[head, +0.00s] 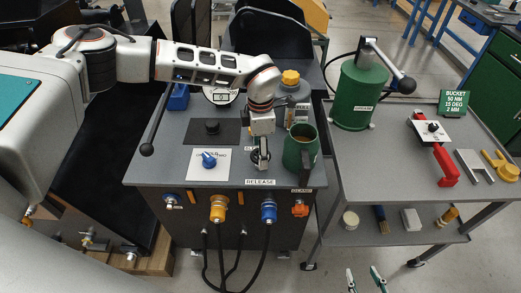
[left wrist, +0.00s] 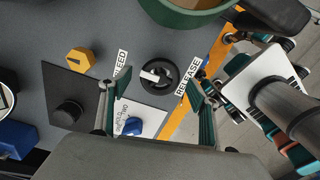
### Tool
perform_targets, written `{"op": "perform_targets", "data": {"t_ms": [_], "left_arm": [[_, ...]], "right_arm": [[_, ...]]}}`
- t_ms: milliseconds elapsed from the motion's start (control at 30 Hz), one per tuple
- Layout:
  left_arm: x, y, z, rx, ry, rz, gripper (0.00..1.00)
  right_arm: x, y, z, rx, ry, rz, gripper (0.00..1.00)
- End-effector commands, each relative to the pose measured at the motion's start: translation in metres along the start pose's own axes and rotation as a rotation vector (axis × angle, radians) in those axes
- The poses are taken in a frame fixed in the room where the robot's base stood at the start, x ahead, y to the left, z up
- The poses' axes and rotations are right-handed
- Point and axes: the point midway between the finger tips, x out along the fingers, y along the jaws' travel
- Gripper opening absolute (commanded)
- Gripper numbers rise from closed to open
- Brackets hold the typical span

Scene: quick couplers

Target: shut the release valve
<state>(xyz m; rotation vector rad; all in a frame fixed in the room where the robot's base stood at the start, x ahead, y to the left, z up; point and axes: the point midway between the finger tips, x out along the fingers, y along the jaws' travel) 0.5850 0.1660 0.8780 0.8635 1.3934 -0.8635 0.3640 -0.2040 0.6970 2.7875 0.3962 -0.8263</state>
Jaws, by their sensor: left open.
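The release valve (left wrist: 160,76) shows in the left wrist view as a round black knob with a pale bar handle lying roughly across the picture. The RELEASE label (left wrist: 188,76) is beside it. My left gripper (left wrist: 158,86) is open, its teal fingers spread to either side below the valve in that view, with nothing between them. In the head view my left gripper (head: 262,162) points down above the console and hides much of the valve. The RELEASE label (head: 260,182) lies in front of it. My right gripper (head: 364,281) is open and empty at the bottom edge.
A green mug (head: 300,152) stands close to the right of my left gripper. A blue knob (head: 209,159) on a white plate is to the left. A green tank (head: 358,96) stands on the grey cart (head: 380,150). Hoses hang from the console's front.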

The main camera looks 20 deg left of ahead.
Motion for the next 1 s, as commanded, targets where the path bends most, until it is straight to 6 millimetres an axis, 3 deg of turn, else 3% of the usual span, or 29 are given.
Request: {"op": "perform_targets", "data": {"t_ms": [600, 1000], "left_arm": [[-0.105, 0.001, 0.000, 0.001, -0.002, 0.003, 0.62], [-0.118, 0.000, 0.000, 0.001, -0.001, 0.001, 0.62]], "right_arm": [[0.000, -0.001, -0.002, 0.004, 0.004, -0.001, 0.40], [0.000, -0.001, -0.002, 0.004, 0.004, -0.001, 0.40]]}}
